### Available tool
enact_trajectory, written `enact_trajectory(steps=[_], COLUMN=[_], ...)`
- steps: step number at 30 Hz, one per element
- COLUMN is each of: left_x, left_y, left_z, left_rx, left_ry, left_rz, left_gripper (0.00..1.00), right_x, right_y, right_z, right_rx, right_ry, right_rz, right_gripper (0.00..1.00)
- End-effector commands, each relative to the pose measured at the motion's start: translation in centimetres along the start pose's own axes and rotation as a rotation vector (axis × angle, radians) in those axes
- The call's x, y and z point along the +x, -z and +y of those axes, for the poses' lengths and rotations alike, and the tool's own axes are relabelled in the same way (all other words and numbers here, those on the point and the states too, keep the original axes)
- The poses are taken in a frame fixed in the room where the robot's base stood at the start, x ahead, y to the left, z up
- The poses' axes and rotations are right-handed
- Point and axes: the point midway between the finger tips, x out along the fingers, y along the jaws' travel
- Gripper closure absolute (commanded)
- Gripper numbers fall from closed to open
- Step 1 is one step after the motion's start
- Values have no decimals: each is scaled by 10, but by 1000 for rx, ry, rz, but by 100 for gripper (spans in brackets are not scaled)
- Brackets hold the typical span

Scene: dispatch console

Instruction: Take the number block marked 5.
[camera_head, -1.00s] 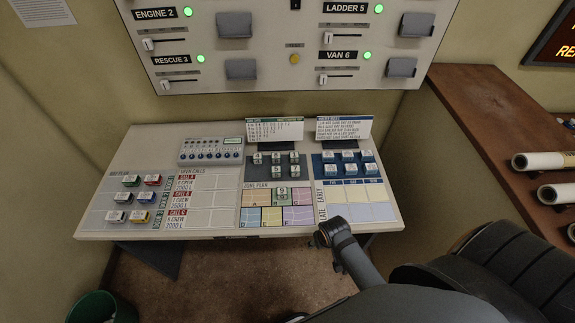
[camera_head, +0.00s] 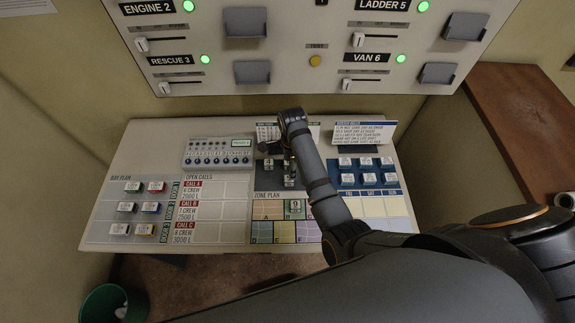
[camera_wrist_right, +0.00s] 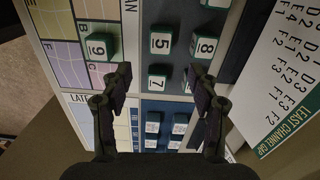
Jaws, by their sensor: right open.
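The number block marked 5 (camera_wrist_right: 161,40) is dark green with a white top and sits on the dark console panel in the wrist view. My right gripper (camera_wrist_right: 158,84) is open and empty. Its two fingers stand apart above the panel, with the block marked 7 (camera_wrist_right: 157,80) between them in the picture and the 5 just above that. The block marked 8 (camera_wrist_right: 204,46) is right of the 5, and the block marked 9 (camera_wrist_right: 99,46) is left of it. In the head view my right arm covers part of this block group. My left gripper is out of view.
Blue-sided blocks (camera_head: 347,179) stand to the right of the arm. Coloured blocks (camera_head: 132,187) stand on the bay plan at left. A grey device with knobs (camera_head: 218,153) and upright cards (camera_head: 362,134) stand at the back. The open calls grid (camera_head: 238,210) is clear.

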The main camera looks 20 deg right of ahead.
Motion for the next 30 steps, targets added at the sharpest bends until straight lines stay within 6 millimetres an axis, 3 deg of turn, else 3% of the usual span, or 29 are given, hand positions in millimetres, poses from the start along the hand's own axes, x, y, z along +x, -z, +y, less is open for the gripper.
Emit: enact_trajectory(steps=[5, 12, 16, 21, 25, 30], left_x=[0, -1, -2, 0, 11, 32], left_y=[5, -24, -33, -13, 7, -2], left_z=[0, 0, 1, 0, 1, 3], left_rx=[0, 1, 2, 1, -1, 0], left_ry=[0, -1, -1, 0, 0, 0], left_rz=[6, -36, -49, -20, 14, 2], left_gripper=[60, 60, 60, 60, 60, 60], right_x=[-2, 36, 48, 54, 83, 103], right_y=[-4, -4, -4, -5, -8, -9], right_z=[-2, -2, -2, -3, -6, -6], right_rx=[49, 46, 46, 45, 45, 46], right_ry=[-11, -11, -9, -9, -9, -7], right_rz=[2, 3, 2, 2, 1, 0], right_gripper=[40, 40, 40, 40, 40, 40])
